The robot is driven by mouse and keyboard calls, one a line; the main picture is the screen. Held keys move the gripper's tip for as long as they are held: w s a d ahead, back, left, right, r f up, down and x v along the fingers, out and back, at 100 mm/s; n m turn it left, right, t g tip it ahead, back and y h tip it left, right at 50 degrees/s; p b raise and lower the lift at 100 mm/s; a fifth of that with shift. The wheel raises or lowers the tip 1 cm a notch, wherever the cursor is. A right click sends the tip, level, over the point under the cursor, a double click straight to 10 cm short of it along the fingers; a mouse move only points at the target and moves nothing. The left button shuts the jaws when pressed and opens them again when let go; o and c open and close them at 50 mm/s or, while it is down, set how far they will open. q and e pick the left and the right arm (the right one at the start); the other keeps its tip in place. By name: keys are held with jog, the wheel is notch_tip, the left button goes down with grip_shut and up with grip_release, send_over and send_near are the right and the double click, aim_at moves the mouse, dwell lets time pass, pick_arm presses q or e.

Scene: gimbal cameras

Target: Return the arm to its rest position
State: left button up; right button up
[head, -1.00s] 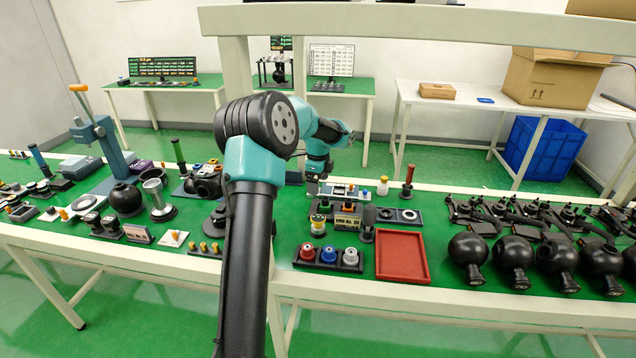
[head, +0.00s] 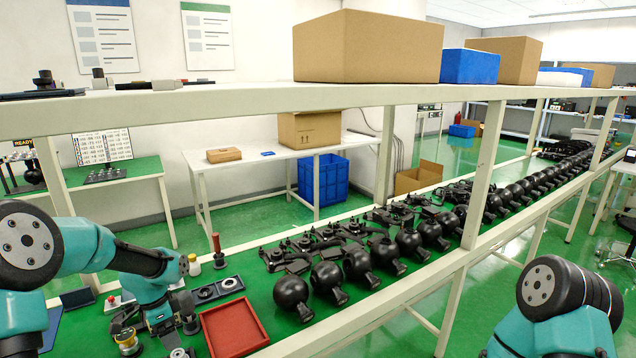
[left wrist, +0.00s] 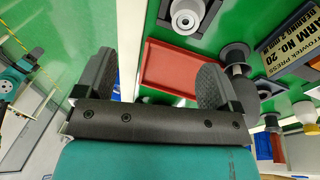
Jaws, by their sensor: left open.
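My left arm comes in from the left in the head view. Its gripper (head: 157,328) is low over the green bench, just left of the red tray (head: 236,328). In the left wrist view the two dark fingers of the left gripper (left wrist: 155,82) stand wide apart with nothing between them. The red tray (left wrist: 160,62) shows beyond and between them, empty where visible. Part of my right arm (head: 560,300) shows at the lower right of the head view. Its gripper is out of view.
Black round housings (head: 325,282) line the bench right of the tray. A cream shelf rail (head: 250,110) crosses above, carrying cardboard boxes (head: 368,47). A red-topped post (head: 217,250) and a ring holder (head: 217,289) stand behind the tray. A grey ring part (left wrist: 187,14) shows in the wrist view.

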pick_arm(q)
jog(key=s+d+f+n+h, duration=0.1)
jog(key=s+d+f, duration=0.15)
jog(key=d, duration=0.25)
jog(key=s+d+f+n, duration=0.1)
jog(key=s+d+f, duration=0.1)
jog(key=s+d, duration=0.3)
jog(key=s+d+f+n, duration=0.4)
jog(key=s+d+f, duration=0.1)
jog(key=f, duration=0.5)
jog(key=s+d+f+n+t, duration=0.1)
jog(key=s+d+f+n, duration=0.3)
jog(key=f, duration=0.6)
jog(key=d+n, duration=0.1)
jog(key=d, duration=0.1)
jog(key=shift+s+d+t+h, duration=0.3)
jog(key=shift+s+d, duration=0.1)
